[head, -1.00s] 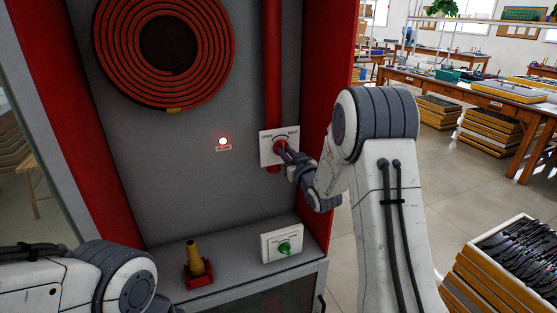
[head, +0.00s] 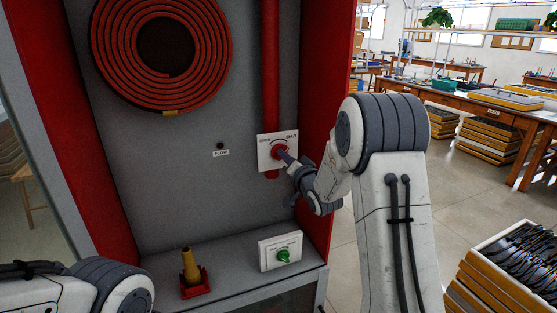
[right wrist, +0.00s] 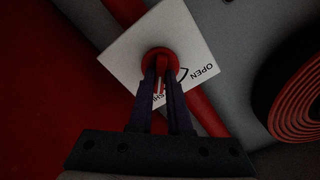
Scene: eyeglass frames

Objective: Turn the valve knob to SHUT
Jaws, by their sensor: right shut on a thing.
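The red valve knob (head: 278,153) sits on a white plate (head: 263,163) marked OPEN at left and SHUT at right. The plate is on the grey panel at the foot of a red pipe. My right gripper (head: 283,155) is shut on the knob. In the right wrist view both fingers (right wrist: 161,84) straddle the red knob (right wrist: 160,57), and its bar points toward the partly hidden SHUT lettering. The lamp (head: 220,145) above the FLOW label is dark. Only my left arm shows at lower left; its gripper is out of view.
A green knob (head: 284,255) on a second white plate (head: 268,262) stands on the ledge below. A brass nozzle (head: 190,267) in a red holder is to its left. A red hose coil (head: 215,50) hangs above. The red cabinet wall (head: 325,200) is close to my right arm.

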